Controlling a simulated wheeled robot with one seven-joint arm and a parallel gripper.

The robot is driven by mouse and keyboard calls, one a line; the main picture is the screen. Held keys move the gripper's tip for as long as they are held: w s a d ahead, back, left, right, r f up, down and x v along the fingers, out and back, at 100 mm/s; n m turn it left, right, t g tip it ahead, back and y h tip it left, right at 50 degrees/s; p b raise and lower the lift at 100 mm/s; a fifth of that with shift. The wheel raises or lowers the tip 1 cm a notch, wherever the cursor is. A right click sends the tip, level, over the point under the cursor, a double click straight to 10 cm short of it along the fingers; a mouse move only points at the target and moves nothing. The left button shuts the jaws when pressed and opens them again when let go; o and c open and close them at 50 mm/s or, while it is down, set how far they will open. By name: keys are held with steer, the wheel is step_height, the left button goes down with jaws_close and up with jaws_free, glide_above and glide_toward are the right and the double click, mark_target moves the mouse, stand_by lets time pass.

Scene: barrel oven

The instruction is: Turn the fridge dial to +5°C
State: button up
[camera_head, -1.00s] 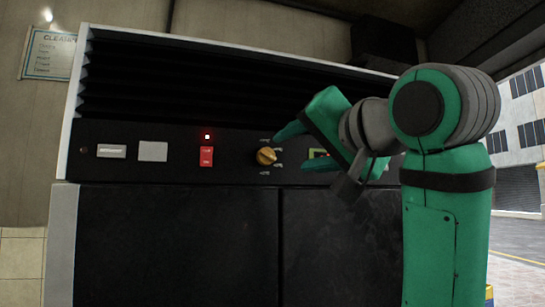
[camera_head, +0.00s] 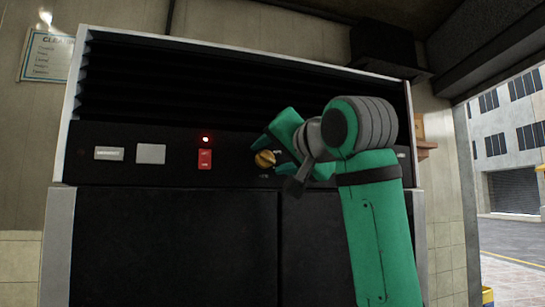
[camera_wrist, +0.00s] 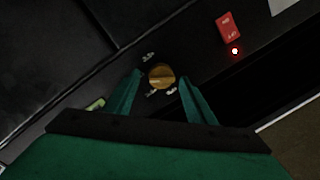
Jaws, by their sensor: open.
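The fridge dial (camera_head: 264,158) is a small brass-coloured knob on the black control panel of the fridge (camera_head: 110,170). In the wrist view the dial (camera_wrist: 161,76) lies between the tips of my two green fingers, with small white markings around it that are too small to read. My gripper (camera_wrist: 160,88) is open, with a gap between each finger and the dial. In the head view my gripper (camera_head: 262,146) is at the dial from the right, and its wrist hides the panel's right part and some markings.
A red switch (camera_head: 205,159) with a lit red light (camera_head: 206,139) above it sits left of the dial. Two pale plates are further left. Black louvres (camera_head: 230,90) run above the panel and dark doors (camera_head: 180,240) below. A street shows at right.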

steer(key=shift+a, duration=0.1)
steer(key=c, duration=1)
steer(key=shift+w, duration=0.1)
steer(key=shift+n, duration=1.1)
steer(key=n, duration=0.3)
steer(key=shift+r+h, duration=0.1)
steer(key=shift+h, duration=0.2)
steer(key=n, duration=0.5)
steer(key=shift+a+r+n+g+h, duration=0.1)
steer(key=shift+n+g+h, duration=0.2)
steer(key=shift+n+h, duration=0.1)
